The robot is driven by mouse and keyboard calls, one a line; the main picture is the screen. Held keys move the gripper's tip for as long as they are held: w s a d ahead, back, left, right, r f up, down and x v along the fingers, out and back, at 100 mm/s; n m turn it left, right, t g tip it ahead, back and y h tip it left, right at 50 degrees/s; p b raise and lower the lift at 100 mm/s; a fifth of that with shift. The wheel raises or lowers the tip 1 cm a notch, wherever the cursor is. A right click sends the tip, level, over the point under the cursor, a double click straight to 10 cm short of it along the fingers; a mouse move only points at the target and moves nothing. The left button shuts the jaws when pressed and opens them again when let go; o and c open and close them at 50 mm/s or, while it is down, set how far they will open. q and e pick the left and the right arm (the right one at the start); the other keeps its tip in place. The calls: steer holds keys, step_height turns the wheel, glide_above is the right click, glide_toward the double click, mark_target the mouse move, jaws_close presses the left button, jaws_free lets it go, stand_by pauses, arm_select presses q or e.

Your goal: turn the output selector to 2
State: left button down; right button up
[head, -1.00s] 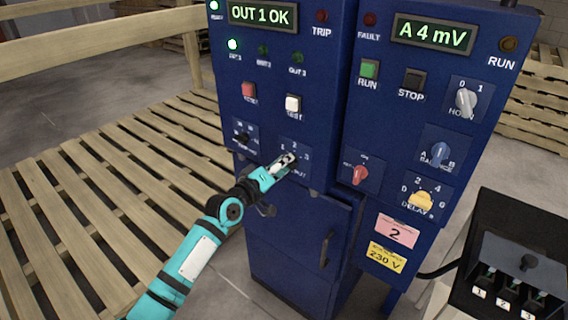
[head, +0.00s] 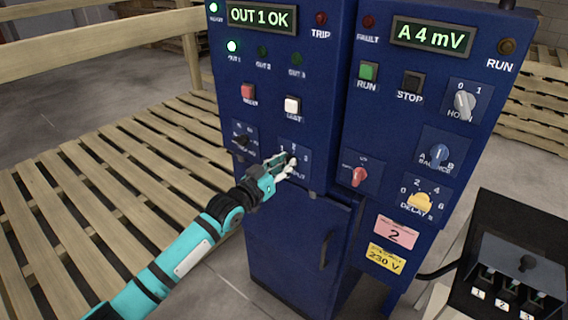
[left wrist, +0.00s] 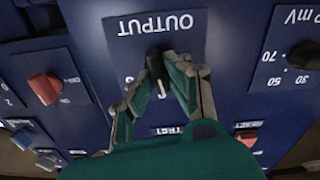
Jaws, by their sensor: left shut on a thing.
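The output selector is a black knob (left wrist: 154,64) on a blue plate lettered OUTPUT, which appears upside down in the left wrist view. In the head view the selector's plate (head: 303,171) is low on the left cabinet, with figures around the knob. My left gripper (head: 289,163) is shut on the knob, with one finger on each side. The fingers hide most of the knob in the head view, so its exact pointing is unclear. The display (head: 262,17) reads OUT 1 OK, and the OUT 1 lamp (head: 232,46) glows green. My right gripper is not in view.
A black knob (head: 241,140) sits left of the selector, with red (head: 248,91) and white (head: 292,104) buttons above. The right cabinet carries a red knob (head: 358,176) close by. A black box (head: 512,262) stands at lower right. Wooden pallet slats (head: 110,190) lie left.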

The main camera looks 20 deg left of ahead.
arm_select(q)
steer(key=shift+r+m, duration=0.1)
steer(key=shift+m, duration=1)
steer(key=c, duration=1.3)
jaws_free()
steer(key=shift+w+d, duration=0.1)
steer(key=v, duration=1.2)
